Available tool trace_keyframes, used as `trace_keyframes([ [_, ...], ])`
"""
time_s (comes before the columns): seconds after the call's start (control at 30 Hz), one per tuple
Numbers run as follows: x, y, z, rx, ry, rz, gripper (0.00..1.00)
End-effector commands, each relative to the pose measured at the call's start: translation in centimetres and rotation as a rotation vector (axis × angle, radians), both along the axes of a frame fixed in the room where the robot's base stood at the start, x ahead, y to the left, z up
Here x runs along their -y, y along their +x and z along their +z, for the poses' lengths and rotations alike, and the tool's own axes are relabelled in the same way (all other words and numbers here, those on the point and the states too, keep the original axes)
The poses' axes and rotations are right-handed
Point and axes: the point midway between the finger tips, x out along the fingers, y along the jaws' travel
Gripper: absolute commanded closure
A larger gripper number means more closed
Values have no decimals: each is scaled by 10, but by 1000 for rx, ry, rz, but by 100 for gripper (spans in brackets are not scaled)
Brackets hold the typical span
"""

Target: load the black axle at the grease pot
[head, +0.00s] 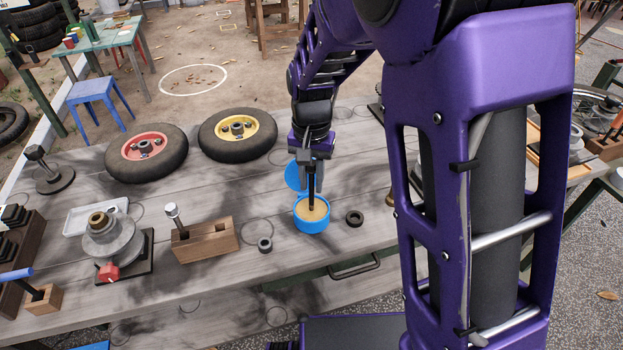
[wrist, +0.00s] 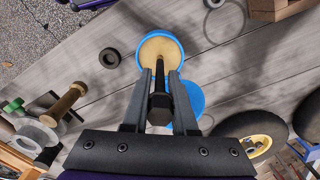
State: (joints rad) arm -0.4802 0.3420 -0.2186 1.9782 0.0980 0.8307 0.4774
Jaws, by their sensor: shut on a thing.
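The grease pot (head: 312,226) is a round blue tub of tan grease on the grey plank table, with its blue lid (head: 296,177) behind it. In the wrist view the pot (wrist: 139,62) lies just beyond my fingertips. My gripper (head: 312,180) is above the pot, shut on the black axle (head: 311,192), which hangs upright. In the wrist view my gripper (wrist: 160,75) has the axle (wrist: 160,106) between its fingers, its thicker end nearer the camera. The axle's lower tip meets the grease in the picture; how deep it sits I cannot tell.
A dark ring (head: 354,218) lies right of the pot and a grey nut (head: 265,244) to its left. A wooden block (head: 206,241) with a standing bolt is further left. Two wheels, one red-hubbed (head: 146,153) and one yellow-hubbed (head: 238,134), lie at the back.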

Motion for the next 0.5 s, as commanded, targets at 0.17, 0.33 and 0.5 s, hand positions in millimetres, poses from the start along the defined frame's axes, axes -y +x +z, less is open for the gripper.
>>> trace_keyframes([
  [0.17,0,-1,-2,-2,-1,0,100],
  [0.33,1,-1,5,-2,-1,0,100],
  [0.5,0,0,20,-1,-1,0,100],
])
